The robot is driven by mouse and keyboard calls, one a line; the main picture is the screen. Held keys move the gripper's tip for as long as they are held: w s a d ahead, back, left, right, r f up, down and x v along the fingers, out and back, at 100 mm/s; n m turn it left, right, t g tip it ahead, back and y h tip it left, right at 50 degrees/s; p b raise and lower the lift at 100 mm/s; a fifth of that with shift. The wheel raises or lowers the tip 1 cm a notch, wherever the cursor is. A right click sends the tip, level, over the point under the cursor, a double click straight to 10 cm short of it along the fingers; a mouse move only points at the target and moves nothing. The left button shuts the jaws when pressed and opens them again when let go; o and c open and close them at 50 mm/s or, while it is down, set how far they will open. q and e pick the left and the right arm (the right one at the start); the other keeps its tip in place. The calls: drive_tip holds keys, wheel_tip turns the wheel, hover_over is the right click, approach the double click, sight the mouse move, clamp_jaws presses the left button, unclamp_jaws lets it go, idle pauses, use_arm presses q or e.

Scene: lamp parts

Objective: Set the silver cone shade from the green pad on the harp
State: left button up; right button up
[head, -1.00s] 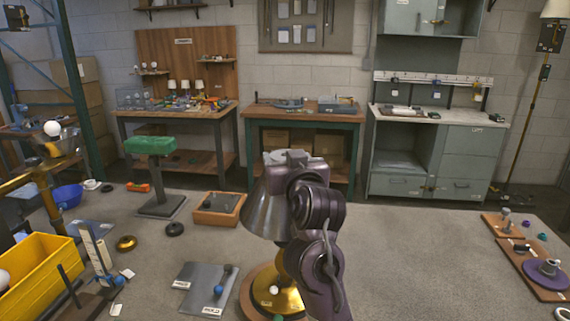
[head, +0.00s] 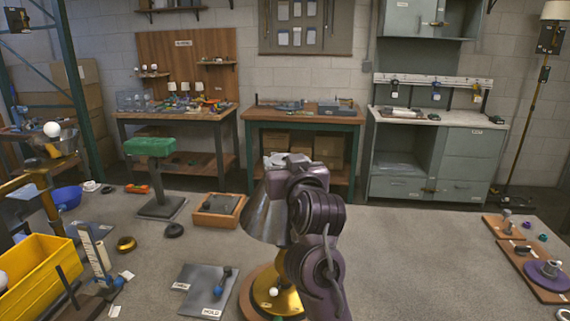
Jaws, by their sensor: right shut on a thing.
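The silver cone shade (head: 264,216) hangs upright with its wide end down, in the middle of the head view. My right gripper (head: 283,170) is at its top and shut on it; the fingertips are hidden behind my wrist. My right arm covers the shade's right side. Below the shade is a round brass lamp base (head: 262,294), partly covered by my arm. The harp is not visible, and I cannot tell whether the shade touches it. The green pad (head: 150,146) on its stand at the left is bare. My left gripper is out of view.
An orange-brown tray (head: 204,219) and a grey mat (head: 190,297) lie on the bench left of the lamp. A yellow bin (head: 45,275) stands at the far left. Boards with small parts (head: 530,265) lie at the far right. The surface right of my arm is clear.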

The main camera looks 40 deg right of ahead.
drive_tip(key=shift+f, duration=0.3)
idle(0.9)
idle(0.4)
drive_tip(key=o, duration=1.6)
drive_tip(key=shift+f, duration=0.1)
